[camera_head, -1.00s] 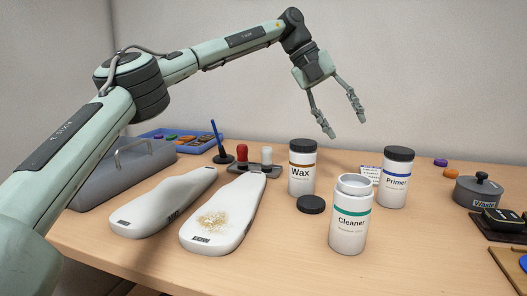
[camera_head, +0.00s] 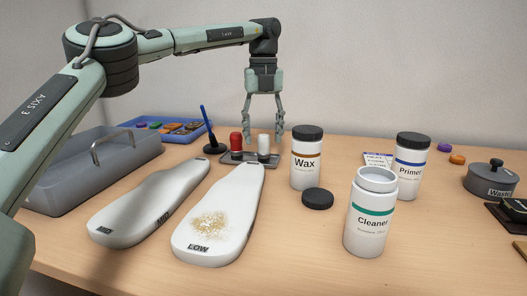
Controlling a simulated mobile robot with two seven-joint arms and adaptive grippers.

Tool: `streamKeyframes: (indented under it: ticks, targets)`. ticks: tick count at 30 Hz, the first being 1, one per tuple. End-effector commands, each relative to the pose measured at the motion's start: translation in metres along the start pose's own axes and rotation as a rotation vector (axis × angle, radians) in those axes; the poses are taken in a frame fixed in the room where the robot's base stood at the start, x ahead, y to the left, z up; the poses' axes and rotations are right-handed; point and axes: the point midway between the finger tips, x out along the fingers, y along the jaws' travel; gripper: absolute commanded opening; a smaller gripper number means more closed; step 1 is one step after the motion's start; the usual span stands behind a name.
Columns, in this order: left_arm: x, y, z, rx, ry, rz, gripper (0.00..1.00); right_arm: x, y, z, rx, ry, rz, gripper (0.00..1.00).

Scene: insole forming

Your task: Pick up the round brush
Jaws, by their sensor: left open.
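My left gripper (camera_head: 264,140) points straight down, open and empty. Its fingertips appear in line with the small dark stand (camera_head: 236,156), just behind or above its white-topped piece (camera_head: 264,147). I cannot tell the exact depth. A red-topped piece (camera_head: 236,145) stands at the left of the same stand. A slim blue-handled tool (camera_head: 206,124) leans upright in a round black base to the left. None of these plainly shows bristles, so I cannot tell which is the round brush. My right gripper is not in view.
Two pale insole forms (camera_head: 150,200) lie in front, the one marked LOW (camera_head: 213,245) with brown specks. Wax (camera_head: 306,168), Primer (camera_head: 409,180) and open Cleaner (camera_head: 370,235) jars stand right, with a loose black lid (camera_head: 317,198). A grey toolbox (camera_head: 90,180) stands left.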

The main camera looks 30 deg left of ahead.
Motion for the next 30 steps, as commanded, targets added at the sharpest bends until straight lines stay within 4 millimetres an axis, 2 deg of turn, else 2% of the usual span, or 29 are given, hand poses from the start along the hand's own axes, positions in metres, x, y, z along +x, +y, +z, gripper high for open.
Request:
streamKeyframes:
  ticks: [4,11,14,24,30]
  targets:
    - [0.0151,-0.0009,-0.0008,0.001,0.001,-0.001,0.53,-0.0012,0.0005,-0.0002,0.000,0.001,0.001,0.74]
    - [0.0169,-0.0010,-0.0005,0.001,0.000,-0.003,0.53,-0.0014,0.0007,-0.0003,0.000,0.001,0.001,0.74]
    - [0.0168,-0.0011,-0.0005,0.001,0.000,-0.003,0.43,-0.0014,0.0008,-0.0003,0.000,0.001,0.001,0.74]
    - [0.0165,-0.0012,-0.0005,0.001,0.000,-0.003,0.01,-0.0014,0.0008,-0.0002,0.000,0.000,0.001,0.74]
    - [0.0161,-0.0013,-0.0005,0.001,-0.001,-0.003,0.00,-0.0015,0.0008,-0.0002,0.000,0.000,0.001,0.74]
